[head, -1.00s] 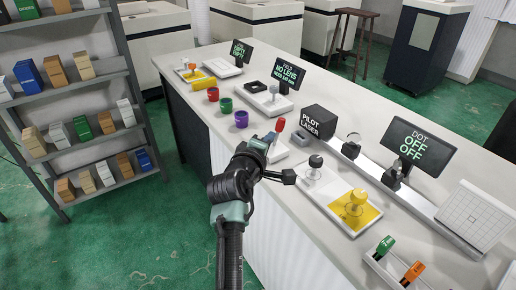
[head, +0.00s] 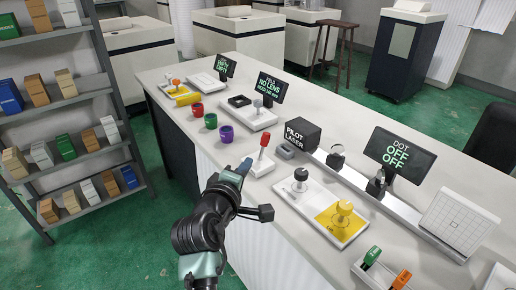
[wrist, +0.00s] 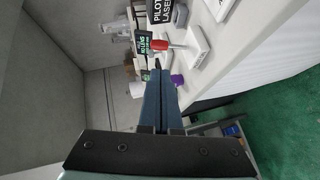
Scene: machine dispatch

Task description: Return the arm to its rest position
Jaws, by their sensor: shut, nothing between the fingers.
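My arm (head: 205,228) is bent and reaches up from the bottom of the head view, at the near edge of the bench (head: 345,90). My gripper (head: 246,165) points away along that edge, its blue fingers just left of the red-handled lever (head: 264,141). In the wrist view my gripper (wrist: 158,75) is shut, with its two blue fingers together and nothing between them. The red handle (wrist: 158,45) and a purple cup (wrist: 177,80) show beyond the fingertips, apart from them as far as I can tell.
A yellow-and-white plate with a yellow knob (head: 343,209) lies to the right. A shelf rack (head: 105,90) stands left. Green floor (head: 110,255) between rack and bench is clear.

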